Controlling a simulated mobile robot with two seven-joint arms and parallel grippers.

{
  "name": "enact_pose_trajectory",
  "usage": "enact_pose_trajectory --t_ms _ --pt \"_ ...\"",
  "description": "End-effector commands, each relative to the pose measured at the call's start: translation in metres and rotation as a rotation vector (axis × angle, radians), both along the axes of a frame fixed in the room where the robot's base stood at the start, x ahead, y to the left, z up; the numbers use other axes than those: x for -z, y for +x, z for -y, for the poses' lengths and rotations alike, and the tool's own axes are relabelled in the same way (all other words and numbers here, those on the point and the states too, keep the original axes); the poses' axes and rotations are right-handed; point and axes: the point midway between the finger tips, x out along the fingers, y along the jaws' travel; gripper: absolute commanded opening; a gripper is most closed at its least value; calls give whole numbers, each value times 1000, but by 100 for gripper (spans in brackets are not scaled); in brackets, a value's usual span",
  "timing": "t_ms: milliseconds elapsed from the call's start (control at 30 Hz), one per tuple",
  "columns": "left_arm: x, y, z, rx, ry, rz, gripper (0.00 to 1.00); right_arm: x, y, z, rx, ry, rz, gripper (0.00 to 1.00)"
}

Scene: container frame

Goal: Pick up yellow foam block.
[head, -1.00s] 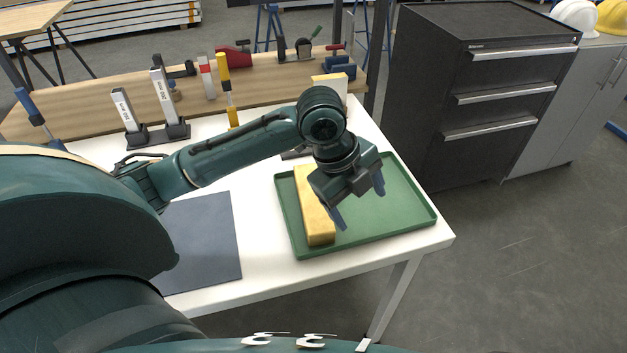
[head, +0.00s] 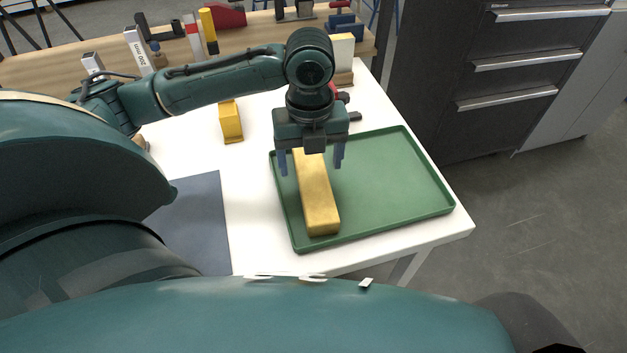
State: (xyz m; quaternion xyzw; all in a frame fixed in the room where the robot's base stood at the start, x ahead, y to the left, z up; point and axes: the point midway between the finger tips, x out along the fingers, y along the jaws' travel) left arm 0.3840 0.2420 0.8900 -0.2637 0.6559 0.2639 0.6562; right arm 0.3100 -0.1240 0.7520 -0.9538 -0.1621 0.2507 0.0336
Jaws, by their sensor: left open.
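The yellow foam block (head: 318,205) is a long bar. It lies in the left part of the green tray (head: 395,180), its length running from near to far. My left gripper (head: 312,168) points down over the far part of the block. Its two blue fingers are apart, one on each side of the block as seen from here. I cannot tell how far the fingertips are above the tray. The far end of the block is hidden behind the gripper. My right gripper is not in view.
The tray sits on a white table (head: 250,215) with a dark grey mat (head: 195,225) at left. Clamps and tools line a wooden board at the back. A dark drawer cabinet (head: 480,80) stands right of the table.

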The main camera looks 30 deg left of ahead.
Motion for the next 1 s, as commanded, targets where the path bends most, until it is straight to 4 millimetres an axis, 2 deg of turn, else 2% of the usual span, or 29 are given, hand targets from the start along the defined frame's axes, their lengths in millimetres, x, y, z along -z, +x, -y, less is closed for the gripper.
enact_pose_trajectory --t_ms 167,433,667,1000 --pt "13 -1 2 0 0 -4 75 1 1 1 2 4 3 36" --pt "51 -1 7 -2 1 -2 75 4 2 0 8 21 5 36" --pt "53 -1 7 -2 -1 1 75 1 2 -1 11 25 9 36" --pt "53 -1 7 -1 -1 1 49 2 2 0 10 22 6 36"
